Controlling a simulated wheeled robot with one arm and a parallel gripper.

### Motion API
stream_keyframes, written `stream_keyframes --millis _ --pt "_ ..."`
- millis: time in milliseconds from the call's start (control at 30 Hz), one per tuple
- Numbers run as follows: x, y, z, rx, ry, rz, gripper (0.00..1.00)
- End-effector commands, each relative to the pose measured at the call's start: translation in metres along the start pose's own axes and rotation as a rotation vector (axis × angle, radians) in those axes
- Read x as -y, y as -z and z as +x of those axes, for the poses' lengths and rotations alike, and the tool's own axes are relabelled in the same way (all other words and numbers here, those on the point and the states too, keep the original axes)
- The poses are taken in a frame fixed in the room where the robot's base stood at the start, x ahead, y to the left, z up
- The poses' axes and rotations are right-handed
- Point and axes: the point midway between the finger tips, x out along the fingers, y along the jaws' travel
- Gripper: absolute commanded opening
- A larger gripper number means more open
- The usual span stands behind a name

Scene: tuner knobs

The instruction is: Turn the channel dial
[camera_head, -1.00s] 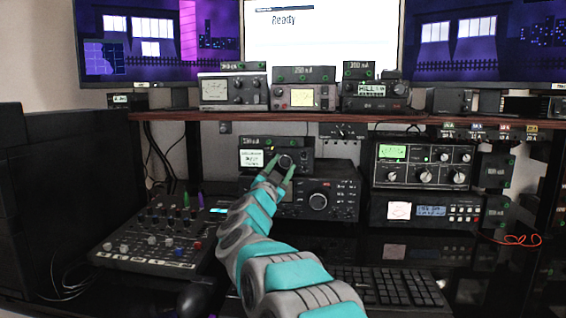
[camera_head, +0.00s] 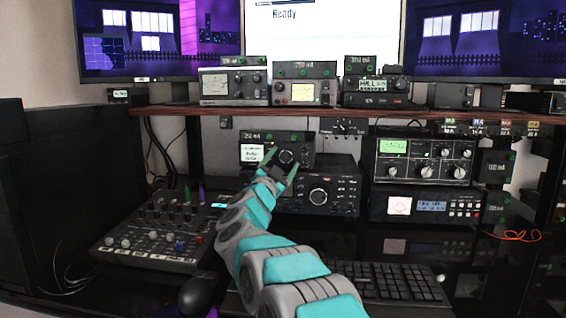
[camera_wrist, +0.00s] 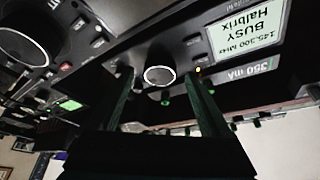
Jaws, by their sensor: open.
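The small black radio (camera_head: 307,145) stands on a larger radio under the shelf, with a lit white display at its left and a round dark dial (camera_head: 287,157) at its right. My gripper (camera_head: 282,164) is open, its green fingers spread before this dial. In the wrist view, turned upside down, the dial (camera_wrist: 158,76) shows with a bright rim between the two fingers (camera_wrist: 163,95). I cannot tell whether either finger touches it. The display (camera_wrist: 244,35) there reads "BUSY", "Halbrix" and "145.300 MHz".
The larger radio (camera_head: 340,187) below has a big knob (camera_head: 318,196). A mixer panel (camera_head: 150,235) lies at the left and a keyboard (camera_head: 395,287) in front. The shelf (camera_head: 300,110) with several instruments runs above. More equipment (camera_head: 425,158) stands at the right.

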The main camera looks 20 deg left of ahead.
Motion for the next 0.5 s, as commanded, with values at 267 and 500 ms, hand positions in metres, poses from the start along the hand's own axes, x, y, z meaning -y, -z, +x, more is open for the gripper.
stream_keyframes --millis 267,500 --pt "0.000 -0.001 -0.008 0.001 0.000 0.000 0.82" --pt "0.000 -0.001 -0.040 0.003 0.001 0.000 0.82"
